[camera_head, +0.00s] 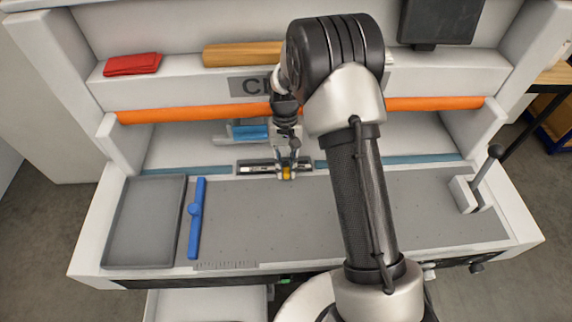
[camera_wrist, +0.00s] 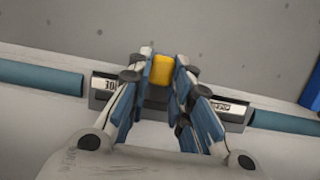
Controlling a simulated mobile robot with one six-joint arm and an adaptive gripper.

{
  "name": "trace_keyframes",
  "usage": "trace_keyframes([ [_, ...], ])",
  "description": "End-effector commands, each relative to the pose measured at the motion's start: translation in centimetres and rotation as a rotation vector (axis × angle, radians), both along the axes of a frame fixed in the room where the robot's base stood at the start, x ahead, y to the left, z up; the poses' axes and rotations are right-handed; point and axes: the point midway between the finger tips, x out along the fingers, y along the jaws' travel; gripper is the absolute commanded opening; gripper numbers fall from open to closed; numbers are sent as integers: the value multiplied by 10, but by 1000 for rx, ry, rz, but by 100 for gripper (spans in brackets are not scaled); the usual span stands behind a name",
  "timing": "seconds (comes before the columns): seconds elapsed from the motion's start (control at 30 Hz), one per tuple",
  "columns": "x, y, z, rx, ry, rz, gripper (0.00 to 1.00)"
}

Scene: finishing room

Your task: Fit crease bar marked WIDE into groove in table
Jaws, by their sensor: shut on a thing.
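My gripper (camera_head: 286,166) is over the back part of the grey table (camera_head: 330,215), shut on the yellow grip (camera_head: 286,173) of a dark metal crease bar (camera_head: 249,169). In the wrist view, my gripper (camera_wrist: 160,90) has its fingers on both sides of the yellow grip (camera_wrist: 162,69). The bar (camera_wrist: 103,90) shows to both sides of the fingers, with pale labels; the word WIDE cannot be read clearly. The bar lies in line with the gap between two blue strips (camera_wrist: 40,76). The groove is hidden under it, and I cannot tell whether the bar is seated.
A grey tray (camera_head: 145,225) and a blue straight bar with a knob (camera_head: 195,215) lie at the left. A lever (camera_head: 482,180) stands at the right. An orange roller (camera_head: 190,111) spans the back, below a shelf with a red cloth (camera_head: 132,64). The table's front is clear.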

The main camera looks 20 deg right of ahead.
Motion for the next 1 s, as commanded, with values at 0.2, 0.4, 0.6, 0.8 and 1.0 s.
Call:
trace_keyframes([
  [0.2, 0, 0, 0, 0, 0, 0, 0],
  [0.4, 0, 0, -2, 0, 0, 0, 0],
  [0.6, 0, 0, -7, 0, 0, 0, 0],
  [0.8, 0, 0, -8, 0, 0, 0, 0],
  [1.0, 0, 0, -8, 0, 0, 0, 0],
])
